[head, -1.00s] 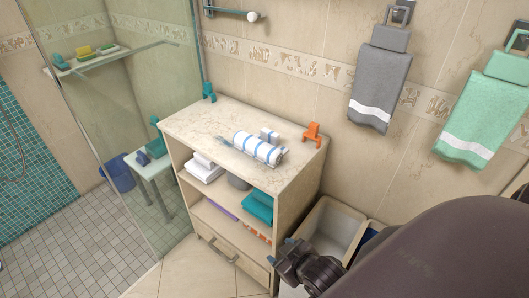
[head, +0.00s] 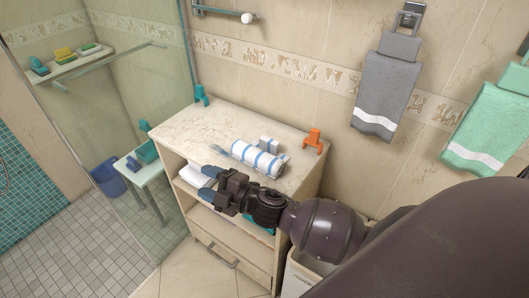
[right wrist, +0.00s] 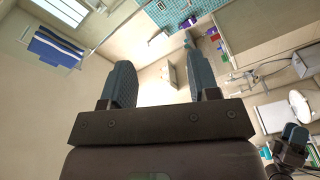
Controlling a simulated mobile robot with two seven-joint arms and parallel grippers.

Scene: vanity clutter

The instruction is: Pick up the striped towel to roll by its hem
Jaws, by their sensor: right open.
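The striped towel (head: 258,158), white with blue bands, lies rolled on top of the beige cabinet (head: 190,132), with a loose blue-grey end at its left. My right gripper (head: 207,183) is open and empty in front of the cabinet, to the lower left of the towel and apart from it.
A small grey-white block (head: 268,143) sits just behind the towel. An orange figure (head: 313,139) and a teal figure (head: 200,95) stand at the cabinet top's back corners. White folded towels (head: 194,176) lie on the shelf below. Grey (head: 386,90) and green towels hang on the wall.

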